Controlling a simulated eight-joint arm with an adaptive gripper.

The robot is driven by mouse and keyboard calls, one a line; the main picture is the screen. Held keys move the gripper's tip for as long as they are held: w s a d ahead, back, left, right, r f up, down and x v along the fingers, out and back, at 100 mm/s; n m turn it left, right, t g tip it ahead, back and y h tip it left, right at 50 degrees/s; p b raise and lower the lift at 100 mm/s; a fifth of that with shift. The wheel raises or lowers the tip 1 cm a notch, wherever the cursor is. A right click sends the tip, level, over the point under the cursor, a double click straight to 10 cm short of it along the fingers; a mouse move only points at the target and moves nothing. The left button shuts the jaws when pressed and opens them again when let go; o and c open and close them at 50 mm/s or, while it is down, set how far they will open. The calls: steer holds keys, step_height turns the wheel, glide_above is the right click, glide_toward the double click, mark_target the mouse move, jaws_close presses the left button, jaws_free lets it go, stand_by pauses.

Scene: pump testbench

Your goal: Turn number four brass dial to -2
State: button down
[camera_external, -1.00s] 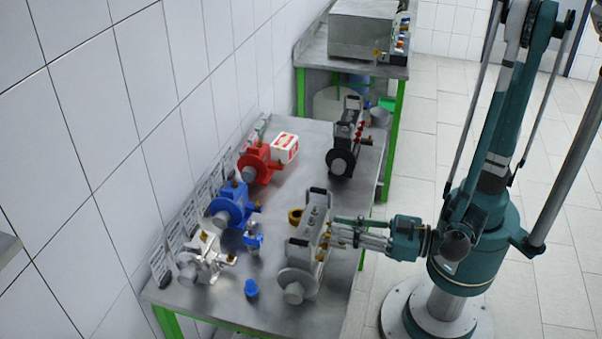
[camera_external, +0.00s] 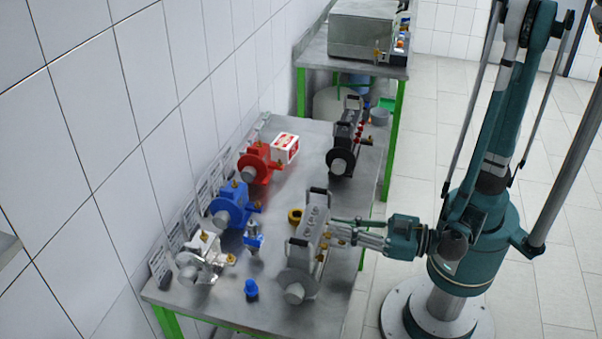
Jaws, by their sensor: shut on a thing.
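A grey pump unit (camera_external: 308,232) with a row of small brass dials (camera_external: 321,258) on its right side stands at the front right of the steel table. My gripper (camera_external: 338,232) reaches in from the right, level with the unit's side. Its fingers are shut on one of the brass dials, near the far end of the row. The fingers partly hide that dial. Its number and its setting are too small to read.
Red (camera_external: 258,164), blue (camera_external: 231,206) and silver (camera_external: 203,258) pumps line the wall side of the table (camera_external: 225,310). A black unit with red dials (camera_external: 346,145) stands further back. A blue cap (camera_external: 251,290), a small blue valve (camera_external: 253,238) and a brass ring (camera_external: 295,216) lie between.

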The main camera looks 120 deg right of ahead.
steer(key=shift+n, duration=2)
steer(key=c, duration=2.7)
jaws_free()
steer(key=shift+a, duration=0.1)
steer(key=shift+v, duration=5.95)
steer(key=shift+r, duration=0.1)
